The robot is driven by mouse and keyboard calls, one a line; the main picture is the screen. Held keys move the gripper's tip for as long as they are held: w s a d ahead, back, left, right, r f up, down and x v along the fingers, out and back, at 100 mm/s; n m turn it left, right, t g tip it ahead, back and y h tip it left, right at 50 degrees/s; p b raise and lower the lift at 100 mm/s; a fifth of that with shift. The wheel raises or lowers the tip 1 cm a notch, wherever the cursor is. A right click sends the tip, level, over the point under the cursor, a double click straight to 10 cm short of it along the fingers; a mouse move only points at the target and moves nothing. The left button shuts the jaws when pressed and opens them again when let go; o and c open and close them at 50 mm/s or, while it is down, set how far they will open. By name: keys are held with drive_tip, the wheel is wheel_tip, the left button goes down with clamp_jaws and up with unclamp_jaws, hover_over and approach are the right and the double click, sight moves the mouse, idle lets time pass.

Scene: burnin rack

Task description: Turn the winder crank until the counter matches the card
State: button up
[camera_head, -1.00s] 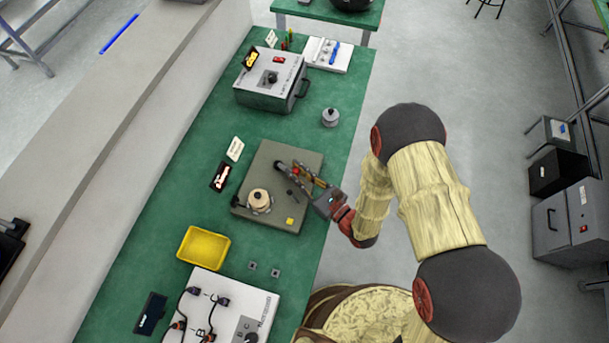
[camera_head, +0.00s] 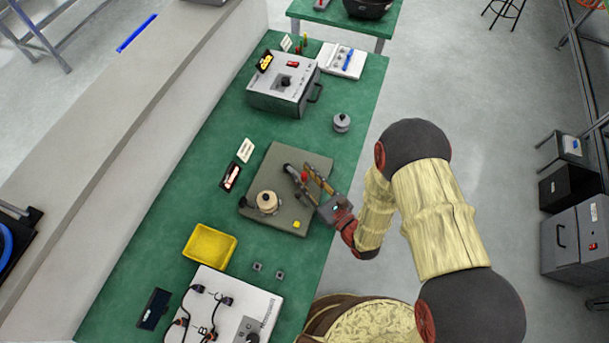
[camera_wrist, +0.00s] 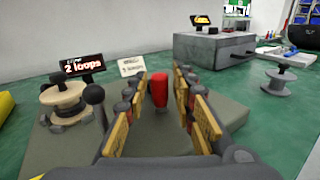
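The winder's grey-green base plate (camera_head: 312,162) lies on the green bench. A pale spool (camera_head: 267,200) stands on its left part and also shows in the wrist view (camera_wrist: 65,98). The counter (camera_wrist: 82,66) behind it reads "2 loops". The white card (camera_wrist: 131,66) stands beside the counter; its writing is too small to read. The crank's red handle (camera_wrist: 160,90) stands upright between my gripper's fingers (camera_wrist: 163,112). My gripper (camera_head: 306,176) is open, with a visible gap on each side of the handle. The crank arm below is mostly hidden.
A grey box unit (camera_head: 284,82) and a small metal spool (camera_head: 342,122) stand farther along the bench. A yellow tray (camera_head: 209,247) and a white wired panel (camera_head: 238,300) are on the near side. A black-knobbed post (camera_wrist: 94,96) stands close to my left finger.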

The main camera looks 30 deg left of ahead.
drive_tip(key=shift+o, duration=0.4)
drive_tip(key=v, duration=1.2)
drive_tip(key=shift+c, duration=0.4)
